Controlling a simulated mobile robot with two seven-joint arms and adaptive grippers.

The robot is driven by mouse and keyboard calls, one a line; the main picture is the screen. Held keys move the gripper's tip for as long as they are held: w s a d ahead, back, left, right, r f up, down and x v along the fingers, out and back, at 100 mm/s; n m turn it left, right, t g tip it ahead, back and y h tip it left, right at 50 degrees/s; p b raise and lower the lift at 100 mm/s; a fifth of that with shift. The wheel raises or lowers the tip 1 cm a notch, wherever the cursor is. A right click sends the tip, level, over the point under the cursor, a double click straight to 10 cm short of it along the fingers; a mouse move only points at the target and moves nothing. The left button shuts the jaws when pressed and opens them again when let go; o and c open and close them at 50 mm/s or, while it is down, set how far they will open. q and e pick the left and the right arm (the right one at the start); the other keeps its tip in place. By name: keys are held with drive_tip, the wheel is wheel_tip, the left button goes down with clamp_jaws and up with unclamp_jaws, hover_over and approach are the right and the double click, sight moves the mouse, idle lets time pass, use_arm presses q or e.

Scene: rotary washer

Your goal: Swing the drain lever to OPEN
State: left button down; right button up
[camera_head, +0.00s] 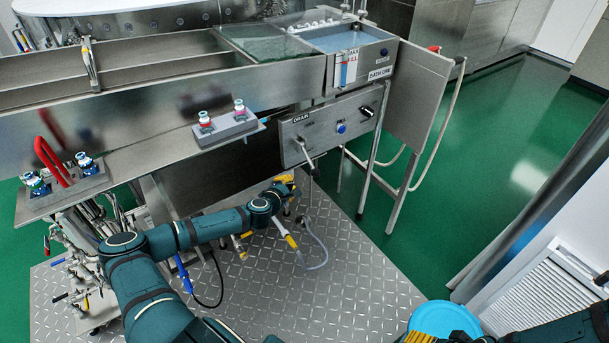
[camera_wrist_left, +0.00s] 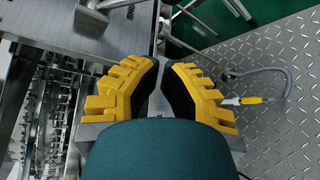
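The drain panel (camera_head: 332,125) is a steel box front marked DRAIN below the washer's right end. The drain lever (camera_head: 306,152) is a thin metal handle at its lower left, pointing down and slightly right. My left gripper (camera_head: 286,184), with yellow fingers, is below and slightly left of the lever's end. In the left wrist view the left gripper (camera_wrist_left: 162,88) has its black pads apart, with no object clearly held. Whether it touches the lever cannot be told. My right gripper (camera_head: 420,338) shows only as a yellow part at the bottom edge; its fingers are unclear.
The panel has a blue button (camera_head: 341,128) and a black knob (camera_head: 366,111). A hose with a yellow-banded nozzle (camera_head: 290,241) lies on the tread-plate floor (camera_head: 340,270). A steel side panel on legs (camera_head: 416,92) stands right. A light-blue round container (camera_head: 462,318) stands at lower right.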

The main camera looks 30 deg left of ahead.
sight(311, 164)
use_arm(q)
drive_tip(key=shift+s+a+n, duration=0.15)
drive_tip(key=shift+a+n, duration=0.15)
drive_tip(key=shift+a, duration=0.4)
drive_tip(key=b+x, duration=0.3)
drive_tip(key=x, duration=0.7)
drive_tip(key=shift+s+d+r+p, duration=0.1)
drive_tip(key=shift+d+r, duration=0.25)
drive_tip(key=shift+d, duration=0.25)
drive_tip(key=shift+w+d+r+p, duration=0.1)
drive_tip(key=shift+d+r, duration=0.2)
drive_tip(key=shift+d, duration=0.25)
drive_tip(key=shift+s+d+r+p, duration=0.1)
drive_tip(key=shift+d+r, duration=0.25)
drive_tip(key=shift+d, duration=0.25)
